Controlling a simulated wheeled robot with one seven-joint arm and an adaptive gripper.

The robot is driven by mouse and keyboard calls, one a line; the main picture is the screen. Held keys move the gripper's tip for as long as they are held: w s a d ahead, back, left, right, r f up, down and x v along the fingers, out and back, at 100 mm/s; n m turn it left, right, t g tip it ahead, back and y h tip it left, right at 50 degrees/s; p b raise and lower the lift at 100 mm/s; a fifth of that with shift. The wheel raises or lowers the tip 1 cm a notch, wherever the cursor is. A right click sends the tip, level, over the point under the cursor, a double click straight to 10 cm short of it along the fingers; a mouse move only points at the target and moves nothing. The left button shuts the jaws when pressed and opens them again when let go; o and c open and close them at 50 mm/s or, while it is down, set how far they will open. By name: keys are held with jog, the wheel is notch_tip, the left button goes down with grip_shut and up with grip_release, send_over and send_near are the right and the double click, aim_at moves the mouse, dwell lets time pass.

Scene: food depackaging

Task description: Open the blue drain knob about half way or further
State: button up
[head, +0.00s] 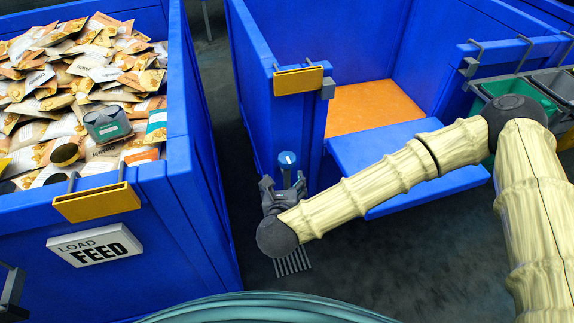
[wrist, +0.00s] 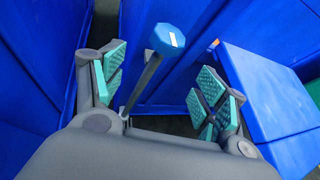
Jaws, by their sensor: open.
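The blue drain knob (head: 287,158) stands on a grey stem against the front of the blue bin on the right. It has a white mark on its top. In the wrist view the knob (wrist: 168,40) shows just beyond my gripper, near the middle of the gap between the fingers. My gripper (head: 283,188) is open, with its two fingers spread and teal pads (wrist: 212,100) showing. It sits at the knob's stem, on the near side of the knob. No contact between the pads and the knob is visible.
A blue feed bin (head: 180,170) full of packets stands at left, with a sign (head: 95,244) reading "LOAD FEED". A blue panel (head: 350,150) juts out right of the knob. A floor grate (head: 293,262) lies below my gripper. Green and grey tubs (head: 540,100) stand at far right.

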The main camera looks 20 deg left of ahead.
aim_at(286, 161)
jog(key=w, duration=0.3)
jog(key=w+a+f+m, duration=0.1)
jog(key=w, duration=0.3)
jog(key=w+a+f+m+b, duration=0.1)
jog(key=w, duration=0.3)
jog(key=shift+a+f+t+h, duration=0.1)
jog(key=shift+a+t+h, duration=0.2)
jog(key=shift+t, duration=0.1)
jog(key=c, duration=1)
